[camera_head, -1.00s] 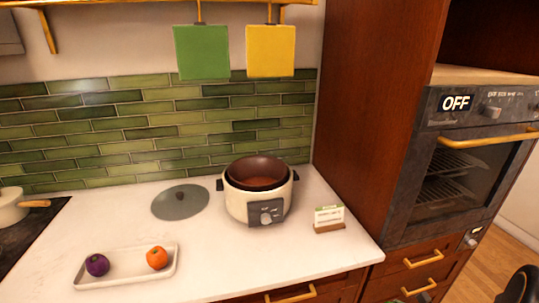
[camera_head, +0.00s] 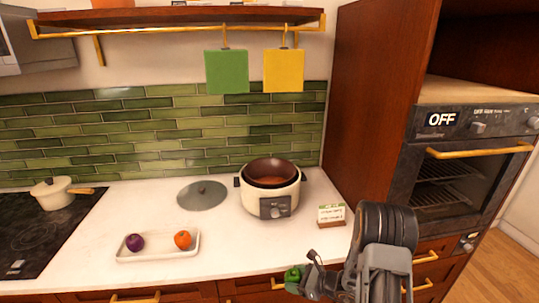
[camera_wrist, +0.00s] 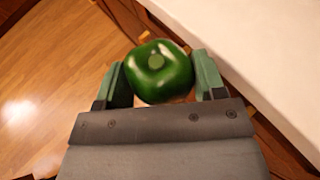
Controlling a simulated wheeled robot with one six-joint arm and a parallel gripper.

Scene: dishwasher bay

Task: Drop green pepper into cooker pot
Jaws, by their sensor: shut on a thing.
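A green pepper (camera_wrist: 160,70) sits between the two fingers of my gripper (camera_wrist: 160,82) in the wrist view, and the gripper is shut on it. In the head view the pepper (camera_head: 292,274) shows at the tip of my gripper (camera_head: 301,279), in front of the counter's front edge. The cooker pot (camera_head: 268,204) is cream with a dark inner bowl and a grey control panel. It stands open on the counter, farther back and to the left of my arm. Its inside looks reddish brown.
A grey round lid (camera_head: 202,196) lies left of the pot. A white tray (camera_head: 160,255) holds a purple and an orange vegetable. A small sign (camera_head: 331,215) stands right of the pot. A tall wooden cabinet and an oven (camera_head: 470,170) are on the right. Green and yellow squares hang above.

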